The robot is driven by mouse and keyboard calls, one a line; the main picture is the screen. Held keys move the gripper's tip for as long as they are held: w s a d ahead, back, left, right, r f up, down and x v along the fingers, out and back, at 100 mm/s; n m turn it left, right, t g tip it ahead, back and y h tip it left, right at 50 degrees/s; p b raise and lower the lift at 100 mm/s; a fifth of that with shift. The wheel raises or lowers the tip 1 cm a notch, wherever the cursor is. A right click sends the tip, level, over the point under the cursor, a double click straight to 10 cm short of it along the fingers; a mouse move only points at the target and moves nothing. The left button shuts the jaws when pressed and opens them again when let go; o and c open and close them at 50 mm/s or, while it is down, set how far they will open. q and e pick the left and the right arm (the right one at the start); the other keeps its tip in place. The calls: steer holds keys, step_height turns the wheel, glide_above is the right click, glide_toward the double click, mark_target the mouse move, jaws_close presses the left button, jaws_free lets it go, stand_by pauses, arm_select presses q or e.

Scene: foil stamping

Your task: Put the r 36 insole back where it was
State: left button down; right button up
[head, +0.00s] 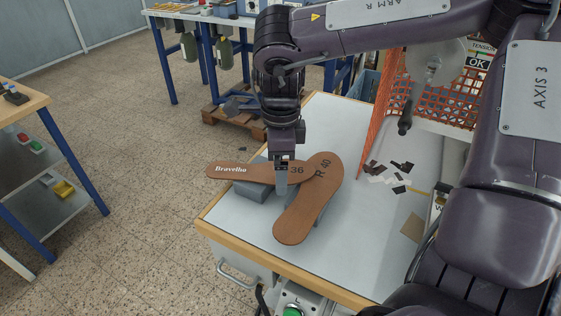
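A brown insole marked "Bravelho" and "36" (240,172) lies roughly level across grey blocks (250,192) on the white-topped table, its left end sticking out past them. The letter before the 36 is hidden by my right gripper (281,192). A second brown insole, marked "R 40" (305,205), lies slantwise at its right end; the two overlap or touch there. My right gripper points down at the 36 insole, with a finger in front of it. Whether it grips the insole is unclear. My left gripper is out of view.
An orange mesh panel (430,100) stands at the table's right. Dark scraps (400,167) lie before it. The white tabletop (345,250) is bare at the front. A shelf unit (50,175) stands left, and a blue-legged bench (165,60) behind.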

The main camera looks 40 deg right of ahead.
step_height(320, 180, up, 13)
steer(key=shift+f+p, duration=0.15)
steer(key=shift+p, duration=0.2)
stand_by(0.6)
